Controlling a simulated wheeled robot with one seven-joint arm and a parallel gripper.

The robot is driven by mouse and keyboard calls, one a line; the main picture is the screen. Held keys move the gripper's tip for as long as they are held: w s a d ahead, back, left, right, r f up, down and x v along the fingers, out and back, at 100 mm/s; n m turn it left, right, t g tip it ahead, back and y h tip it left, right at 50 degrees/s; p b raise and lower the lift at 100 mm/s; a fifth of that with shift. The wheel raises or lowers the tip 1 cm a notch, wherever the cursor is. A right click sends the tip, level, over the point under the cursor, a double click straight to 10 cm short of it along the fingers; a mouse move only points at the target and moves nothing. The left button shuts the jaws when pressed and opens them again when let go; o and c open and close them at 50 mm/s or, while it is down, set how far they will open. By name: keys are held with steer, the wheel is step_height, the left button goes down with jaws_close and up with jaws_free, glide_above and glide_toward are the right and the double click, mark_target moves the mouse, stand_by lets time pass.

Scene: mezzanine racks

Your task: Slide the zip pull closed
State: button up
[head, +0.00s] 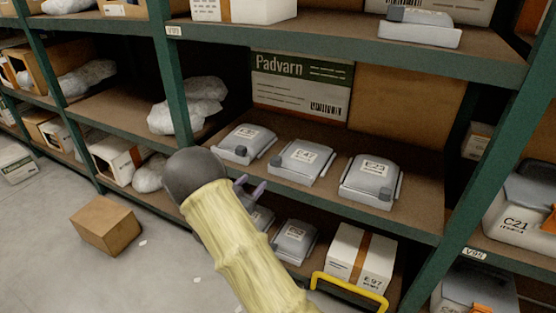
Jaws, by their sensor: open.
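Three grey pouch-like packs with white labels sit on the middle shelf: a left one (250,134), a middle one (303,176) and a right one (366,168) labelled E23. My gripper (251,187) shows two purple fingers, apart and empty, in front of the shelf edge below the left and middle packs. My arm hides part of the lower shelf.
Green rack posts (177,100) flank the bay. A cardboard box (106,226) lies on the open floor at left.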

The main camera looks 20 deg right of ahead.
mark_target(276, 161)
steer(key=b+x, duration=0.2)
steer(key=x, duration=1.5)
steer(key=shift+w+d, duration=0.1)
steer(key=shift+w, duration=0.05)
